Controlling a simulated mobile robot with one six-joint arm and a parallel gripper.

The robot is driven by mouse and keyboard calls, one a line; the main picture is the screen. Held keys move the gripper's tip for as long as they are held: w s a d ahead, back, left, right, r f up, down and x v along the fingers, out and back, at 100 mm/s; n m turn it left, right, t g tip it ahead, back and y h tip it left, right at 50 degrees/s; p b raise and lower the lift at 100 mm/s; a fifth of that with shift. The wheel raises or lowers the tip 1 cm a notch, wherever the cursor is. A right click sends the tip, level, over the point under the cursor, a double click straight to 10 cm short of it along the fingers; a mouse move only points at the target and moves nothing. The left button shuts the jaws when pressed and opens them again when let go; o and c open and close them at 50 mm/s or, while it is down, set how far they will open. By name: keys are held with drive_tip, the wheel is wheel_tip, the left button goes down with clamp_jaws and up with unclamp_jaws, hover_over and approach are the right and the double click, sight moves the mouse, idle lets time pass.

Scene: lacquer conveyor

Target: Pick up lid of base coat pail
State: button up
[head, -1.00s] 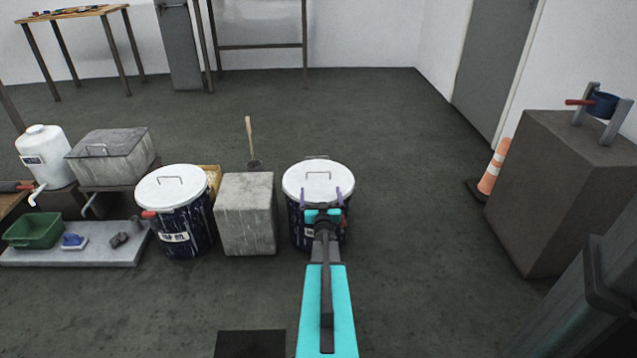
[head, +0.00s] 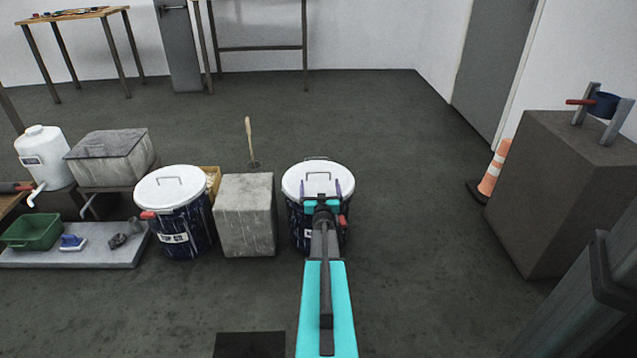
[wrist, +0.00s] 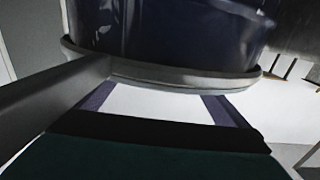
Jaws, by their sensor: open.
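Two dark pails with white lids stand on the floor; their label text is too small to read. My gripper (head: 320,188) is at the right pail (head: 297,226), with its two purple fingers open and apart. The fingers show against the front of the white lid (head: 296,177), just before its raised handle (head: 318,174); I cannot tell whether they touch. The lid sits on the pail. In the wrist view, the dark blue pail body (wrist: 185,35) and the lid's rim (wrist: 190,80) show inverted, with no handle visible between the fingers (wrist: 160,108).
The other lidded pail (head: 185,229) stands left, beyond a concrete block (head: 245,222) close beside the right pail. A grey plinth (head: 560,190) and an orange cone (head: 494,170) stand to the right. Floor between cone and right pail is clear.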

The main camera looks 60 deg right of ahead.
sight(319, 184)
drive_tip(key=shift+f+b+x, duration=0.2)
drive_tip(key=shift+b+x, duration=0.65)
drive_tip(key=shift+x, duration=1.75)
drive_tip(key=shift+r, duration=0.1)
drive_tip(key=shift+c, duration=0.3)
drive_tip(key=c, duration=1)
